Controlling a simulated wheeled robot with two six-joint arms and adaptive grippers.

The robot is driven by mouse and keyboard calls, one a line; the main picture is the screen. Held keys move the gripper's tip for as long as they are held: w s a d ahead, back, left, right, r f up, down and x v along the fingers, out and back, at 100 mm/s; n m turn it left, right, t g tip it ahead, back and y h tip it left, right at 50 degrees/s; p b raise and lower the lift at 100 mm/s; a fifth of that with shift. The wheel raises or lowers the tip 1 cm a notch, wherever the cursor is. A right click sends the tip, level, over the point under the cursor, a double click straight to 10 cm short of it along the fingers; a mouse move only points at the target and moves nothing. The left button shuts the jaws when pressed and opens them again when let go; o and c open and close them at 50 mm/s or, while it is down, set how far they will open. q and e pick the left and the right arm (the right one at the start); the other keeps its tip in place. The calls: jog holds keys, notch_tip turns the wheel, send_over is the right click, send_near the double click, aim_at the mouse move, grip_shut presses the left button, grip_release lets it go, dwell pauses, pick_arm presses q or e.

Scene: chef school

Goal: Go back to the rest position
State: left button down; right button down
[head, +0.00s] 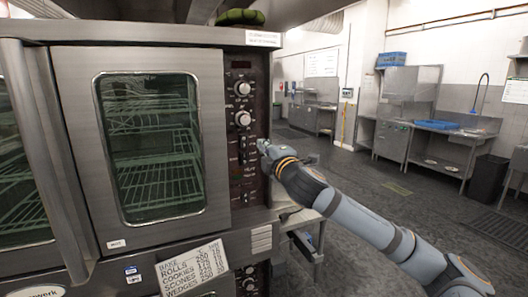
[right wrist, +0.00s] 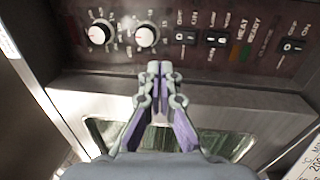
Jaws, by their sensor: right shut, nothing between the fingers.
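My right gripper (head: 263,145) is in front of the oven's dark control panel (head: 243,68), at the height of its switches. In the right wrist view the gripper (right wrist: 160,68) has its two fingertips together with nothing between them. The panel (right wrist: 265,60) fills the upper part of that view, with two round knobs and several rocker switches. I cannot tell whether the fingertips touch the panel. My left gripper is not in view.
The oven's glass door (head: 150,145) is closed, with wire racks inside. A handwritten sign (head: 192,267) hangs below it. A sink counter (head: 440,128) with a blue tray (head: 437,125) stands at the back right. The dark floor (head: 350,170) between is open.

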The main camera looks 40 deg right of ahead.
jog(key=s+a+f+m+g+y, duration=0.1)
jog(key=s+a+f+m+g, duration=0.15)
jog(key=f, duration=1.15)
jog(key=s+a+f+m+g, duration=0.2)
jog(key=a+f+m+g, duration=0.2)
jog(key=f, duration=0.9)
jog(key=s+a+f+m+g+y, duration=0.1)
jog(key=s+a+f+m+g, duration=0.35)
jog(key=s+f, duration=0.65)
jog(key=s+a+f+m+g+y, duration=0.25)
jog(key=s+a+f+g, duration=0.2)
jog(key=s+f, duration=0.65)
jog(key=s+d+f+m+g, duration=0.1)
jog(key=s+f, duration=0.1)
jog(key=f, duration=1.2)
jog(key=s+d+f, duration=0.1)
jog(key=s+f, duration=0.1)
jog(key=f, duration=1.2)
jog(key=s+d+f+g, duration=0.1)
jog(key=s+f, duration=1.3)
jog(key=s, duration=0.4)
jog(key=shift+h, duration=0.45)
